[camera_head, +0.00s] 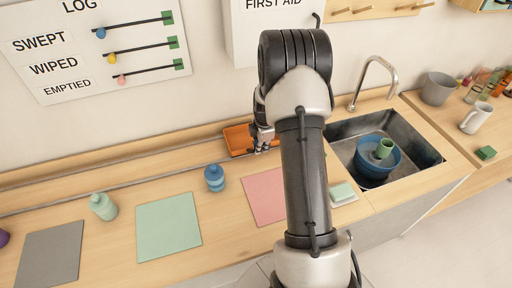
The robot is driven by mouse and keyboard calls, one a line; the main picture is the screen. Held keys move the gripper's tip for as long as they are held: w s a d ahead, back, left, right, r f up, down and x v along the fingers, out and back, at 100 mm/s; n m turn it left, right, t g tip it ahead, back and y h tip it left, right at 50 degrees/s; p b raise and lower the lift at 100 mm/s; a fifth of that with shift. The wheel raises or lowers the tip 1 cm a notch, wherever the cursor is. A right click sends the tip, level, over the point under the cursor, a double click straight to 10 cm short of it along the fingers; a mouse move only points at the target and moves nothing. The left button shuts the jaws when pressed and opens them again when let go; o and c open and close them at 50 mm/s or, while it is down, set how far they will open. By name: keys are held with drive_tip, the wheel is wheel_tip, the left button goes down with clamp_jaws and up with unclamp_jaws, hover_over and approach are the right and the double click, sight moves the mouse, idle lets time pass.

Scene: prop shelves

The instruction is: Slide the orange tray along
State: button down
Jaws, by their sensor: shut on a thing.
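The orange tray (236,141) lies at the back of the wooden counter, close to the wall ledge and left of the sink. My gripper (262,146) is at the tray's right part and is shut on it. My arm hides the tray's right end, and the exact place where the fingers hold it is small and partly hidden.
A thin rail (130,184) runs along the counter's back. A blue bottle (214,178), a pale green bottle (103,206), and grey (50,256), green (168,226) and pink (264,196) mats lie left of my arm. The sink (414,150) holds a blue bowl (368,165).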

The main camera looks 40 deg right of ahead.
drive_tip(key=shift+d, duration=0.15)
drive_tip(key=c, duration=1.9)
unclamp_jaws()
drive_tip(key=shift+s+d, duration=0.15)
drive_tip(key=shift+d, duration=0.05)
drive_tip(key=shift+o, duration=1.2)
drive_tip(key=shift+a, duration=0.1)
wheel_tip(320, 180, up, 12)
drive_tip(key=s, duration=0.2)
drive_tip(key=shift+a, duration=0.4)
